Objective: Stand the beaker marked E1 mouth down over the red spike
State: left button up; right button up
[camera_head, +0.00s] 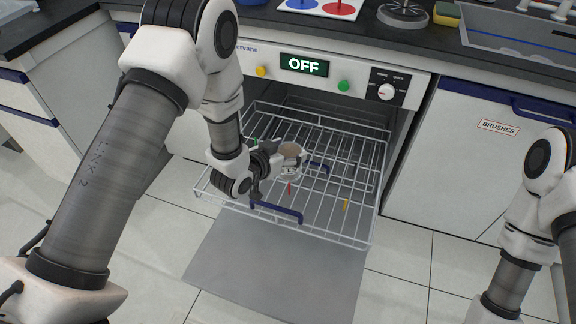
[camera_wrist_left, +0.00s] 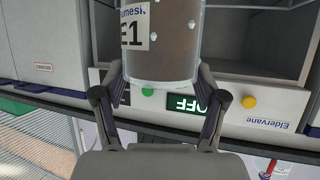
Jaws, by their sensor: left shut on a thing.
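The beaker marked E1 (camera_head: 290,150) is clear with a brown film and is held above the pulled-out rack. In the left wrist view the beaker (camera_wrist_left: 175,45) shows its E1 label the right way up while the OFF display is upside down, so it is turned mouth down. My left gripper (camera_head: 281,165) is shut on the beaker from the left; its fingers (camera_wrist_left: 162,84) sit on either side of the closed end. The red spike (camera_head: 289,188) stands on the rack just below the beaker, apart from it in the picture. My right gripper is out of view.
The wire rack (camera_head: 325,226) has a blue handle (camera_head: 277,211) and a yellow spike (camera_head: 346,205) to the right. The open washer door (camera_head: 270,265) lies below. The control panel (camera_head: 320,72) reads OFF. Red and blue discs and a sponge (camera_head: 447,14) are on the counter behind.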

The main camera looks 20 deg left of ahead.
aim_at(282, 179)
pick_arm(q)
jog(key=shift+s+f+b, duration=0.1)
jog(key=shift+f+b, duration=0.25)
jog(key=shift+b, duration=0.05)
notch_tip(282, 179, down, 9)
jog(key=b, duration=0.6)
jog(key=o, duration=1.2)
jog(key=shift+o, duration=0.2)
jog(key=shift+s+r, duration=0.1)
jog(key=v, duration=1.1)
jog(key=shift+s+a+r, duration=0.1)
jog(key=shift+s, duration=0.25)
